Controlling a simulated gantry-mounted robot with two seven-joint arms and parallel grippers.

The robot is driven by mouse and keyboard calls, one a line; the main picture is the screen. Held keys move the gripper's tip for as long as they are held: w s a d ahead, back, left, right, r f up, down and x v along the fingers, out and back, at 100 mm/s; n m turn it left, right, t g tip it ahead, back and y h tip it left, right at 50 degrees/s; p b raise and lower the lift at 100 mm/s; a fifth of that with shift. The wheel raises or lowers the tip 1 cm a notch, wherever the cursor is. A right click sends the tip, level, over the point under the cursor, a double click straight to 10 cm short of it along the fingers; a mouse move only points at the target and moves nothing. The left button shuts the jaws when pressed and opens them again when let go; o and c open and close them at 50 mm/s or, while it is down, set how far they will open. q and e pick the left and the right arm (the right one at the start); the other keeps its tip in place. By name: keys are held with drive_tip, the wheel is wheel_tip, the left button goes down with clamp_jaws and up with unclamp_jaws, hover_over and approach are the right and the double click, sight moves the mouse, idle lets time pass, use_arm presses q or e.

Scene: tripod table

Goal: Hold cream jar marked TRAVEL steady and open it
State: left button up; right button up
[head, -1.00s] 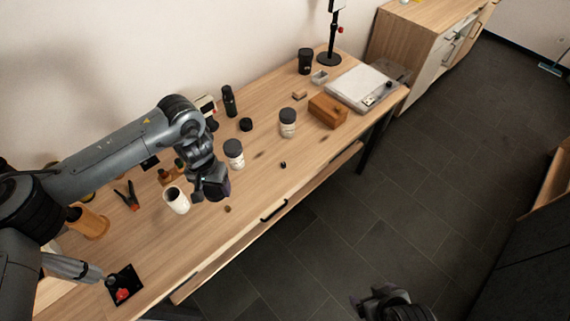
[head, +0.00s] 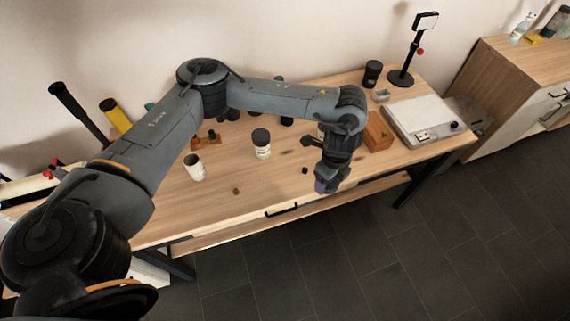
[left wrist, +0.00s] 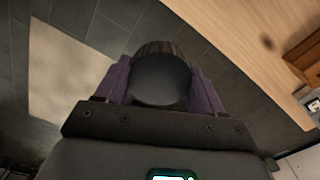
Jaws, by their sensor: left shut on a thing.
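A white jar with a dark lid (head: 262,143) stands upright on the table in the head view; its marking is too small to read. My left gripper (head: 325,185) is near the table's front edge, right of that jar. In the left wrist view its purple fingers are shut on a round dark lid (left wrist: 162,78) with a ribbed side, seen top-on. I cannot tell from this view whether a jar body is below it. My right gripper is not in view.
A wooden box (head: 378,132) and a white flat device (head: 420,120) lie to the right. A small black piece (head: 305,170) lies near my gripper.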

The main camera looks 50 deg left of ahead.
use_arm(q)
drive_tip(key=s+a+f+m, duration=0.3)
drive_tip(key=s+a+m, duration=0.2)
drive_tip(key=m, duration=0.1)
drive_tip(key=m+b, duration=0.4)
hover_over(250, 168)
wheel_tip(250, 168, down, 7)
drive_tip(key=shift+d+r, duration=0.1)
drive_tip(key=shift+f+b, duration=0.6)
drive_tip(key=shift+f, duration=1.4)
drive_tip(key=shift+f, duration=0.15)
drive_tip(key=o, duration=1.2)
drive_tip(key=shift+c, duration=0.2)
